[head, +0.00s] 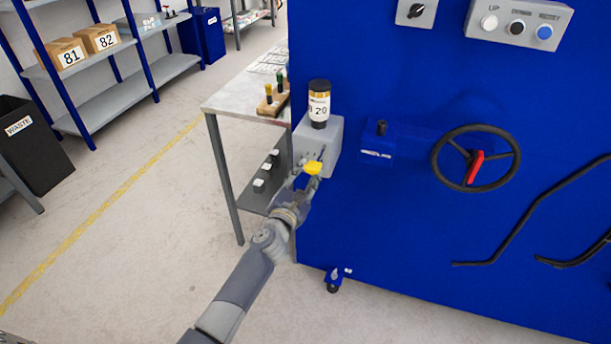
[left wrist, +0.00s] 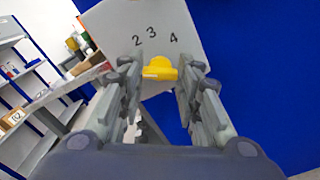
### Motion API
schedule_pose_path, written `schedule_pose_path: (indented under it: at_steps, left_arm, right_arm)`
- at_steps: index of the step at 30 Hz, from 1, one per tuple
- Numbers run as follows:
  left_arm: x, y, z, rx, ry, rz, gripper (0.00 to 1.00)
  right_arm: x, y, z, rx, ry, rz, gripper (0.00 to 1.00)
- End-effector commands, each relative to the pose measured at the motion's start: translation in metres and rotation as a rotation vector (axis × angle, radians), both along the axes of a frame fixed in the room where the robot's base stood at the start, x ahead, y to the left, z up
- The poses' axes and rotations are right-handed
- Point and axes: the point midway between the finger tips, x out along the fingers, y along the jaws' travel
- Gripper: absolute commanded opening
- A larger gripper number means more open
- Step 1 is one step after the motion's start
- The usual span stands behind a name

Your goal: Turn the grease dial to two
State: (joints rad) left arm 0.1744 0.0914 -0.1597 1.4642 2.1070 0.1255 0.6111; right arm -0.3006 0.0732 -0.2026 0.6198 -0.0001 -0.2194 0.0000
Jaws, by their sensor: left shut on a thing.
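The yellow grease dial (head: 313,168) sits on the front of a grey box (head: 332,145) fixed to the side of the blue machine. In the left wrist view the dial (left wrist: 160,68) lies between my two fingers, below the printed numbers 2, 3 and 4 on the grey plate (left wrist: 185,22). My left gripper (head: 308,179) is shut on the dial. The fingers hide its sides, and I cannot tell which number it points to. My right gripper is not in view.
A bottle marked 20 (head: 319,104) stands on top of the grey box. A workbench (head: 238,97) is close on the left. A handwheel (head: 476,158) and black bent bars (head: 510,235) stick out from the blue machine (head: 400,220) on the right. Open floor lies front left.

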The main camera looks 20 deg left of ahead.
Motion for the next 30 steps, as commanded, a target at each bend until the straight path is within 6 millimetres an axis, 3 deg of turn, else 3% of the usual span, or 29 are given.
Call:
schedule_pose_path:
  at_steps: [30]
  left_arm:
    - [0.0,0.0,-0.001,0.627,-0.019,-0.001,0.08]
  right_arm:
    - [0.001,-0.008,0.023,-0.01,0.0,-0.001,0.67]
